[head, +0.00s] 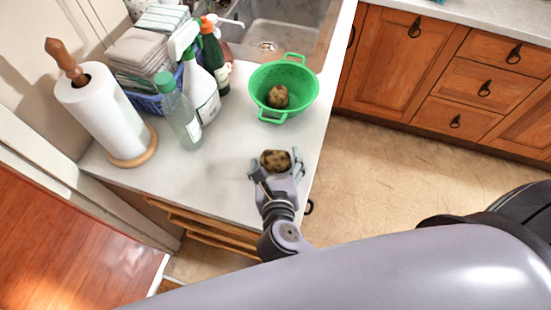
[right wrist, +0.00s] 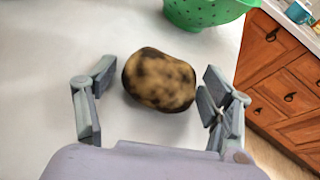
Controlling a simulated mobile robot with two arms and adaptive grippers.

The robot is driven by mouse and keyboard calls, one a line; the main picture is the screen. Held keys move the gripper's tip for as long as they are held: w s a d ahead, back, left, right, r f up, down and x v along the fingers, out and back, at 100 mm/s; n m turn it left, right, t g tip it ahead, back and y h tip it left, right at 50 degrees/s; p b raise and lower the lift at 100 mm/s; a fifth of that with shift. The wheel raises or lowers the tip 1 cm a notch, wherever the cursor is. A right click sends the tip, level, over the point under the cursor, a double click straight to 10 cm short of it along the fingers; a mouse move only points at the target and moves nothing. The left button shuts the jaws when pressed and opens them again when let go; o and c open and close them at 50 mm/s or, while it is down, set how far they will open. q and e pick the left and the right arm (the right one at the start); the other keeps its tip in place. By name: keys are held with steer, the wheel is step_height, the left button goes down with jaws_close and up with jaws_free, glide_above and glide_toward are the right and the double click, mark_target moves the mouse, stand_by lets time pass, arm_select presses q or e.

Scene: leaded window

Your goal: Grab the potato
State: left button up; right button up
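A brown, dark-spotted potato (head: 275,160) lies on the white countertop near its right edge. My right gripper (head: 276,168) is open around it, with one finger on each side. In the right wrist view the potato (right wrist: 159,80) sits between the spread fingertips of the gripper (right wrist: 155,90). It is close to the right finger, and I cannot tell whether they touch; a clear gap shows on the left. A second potato (head: 278,96) lies inside the green colander (head: 299,80) farther back. My left gripper is not in view.
A paper towel roll (head: 103,112) on a wooden stand, a clear bottle (head: 179,112) and spray bottles (head: 203,92) stand at the left. A sink (head: 283,30) lies behind the colander. The countertop (head: 215,165) left of the gripper is clear.

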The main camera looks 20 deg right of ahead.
steer(key=c, duration=1)
steer(key=shift+o, duration=0.2)
steer(key=shift+r, duration=0.1)
